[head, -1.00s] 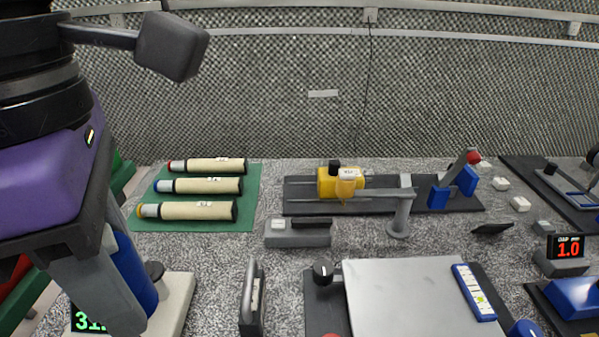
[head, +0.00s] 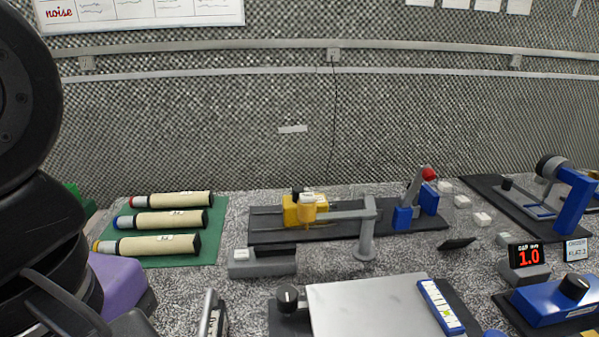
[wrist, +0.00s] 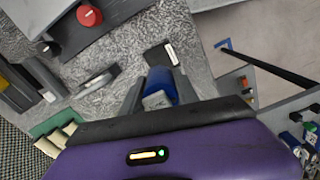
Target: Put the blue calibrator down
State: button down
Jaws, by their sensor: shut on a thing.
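The blue calibrator (wrist: 160,84) is a blue cylinder with a pale end. It sits between the two grey fingers of my gripper (wrist: 157,91) in the wrist view. My gripper is shut on it, over the speckled grey bench near its edge. I cannot tell whether the calibrator touches the surface below. In the head view only the purple body of my gripper (head: 118,283) shows at lower left; the fingers and the calibrator are hidden.
A green mat (head: 216,236) bears three cream cylinders. A grey plate (head: 370,308) with a black knob (head: 288,296) is at front centre. A yellow-headed fixture (head: 300,209) stands behind. A small dark block (wrist: 160,57) lies close to the calibrator. The bench edge (wrist: 200,60) is near.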

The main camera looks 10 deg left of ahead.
notch_tip(320, 180, down, 10)
jog(key=shift+f+b, duration=0.1)
jog(key=shift+b, duration=0.5)
jog(key=shift+f, duration=0.2)
jog(key=c, duration=0.9)
grip_release()
jog(key=shift+r, duration=0.1)
jog(key=shift+r, duration=0.15)
notch_tip(320, 180, up, 12)
jog(key=shift+p, duration=0.9)
